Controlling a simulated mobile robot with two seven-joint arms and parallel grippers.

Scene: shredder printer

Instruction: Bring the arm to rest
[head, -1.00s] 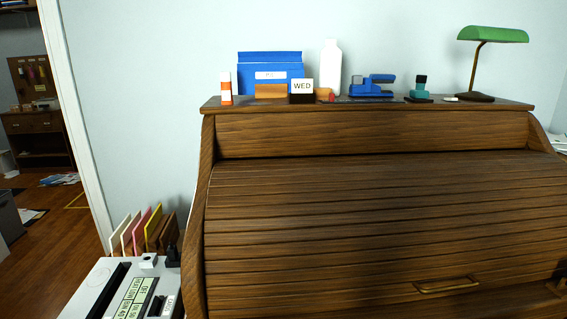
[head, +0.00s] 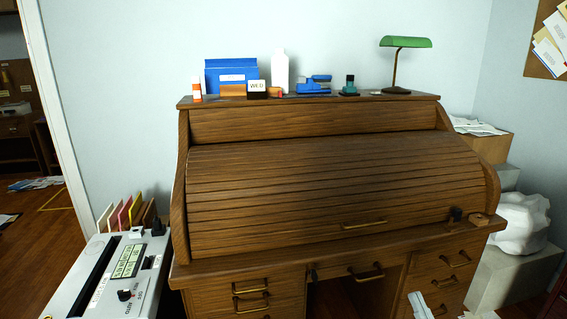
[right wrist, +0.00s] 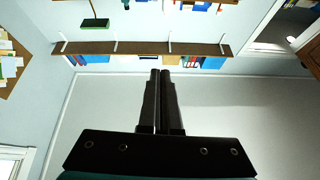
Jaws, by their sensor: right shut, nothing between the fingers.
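My right gripper (right wrist: 160,73) shows in the right wrist view. Its two dark fingers lie side by side, shut, with nothing held between them. They point at a pale wall and ceiling, clear of any object; this view looks upside down. I cannot make out either gripper in the head view. My left gripper is not in view.
A wooden roll-top desk (head: 330,195) with its slatted cover down fills the middle of the head view. A green lamp (head: 405,43), a blue box (head: 231,72) and small items stand on top. A grey machine (head: 110,275) stands left, a white bag (head: 522,223) right. A wall shelf (right wrist: 140,47) shows in the wrist view.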

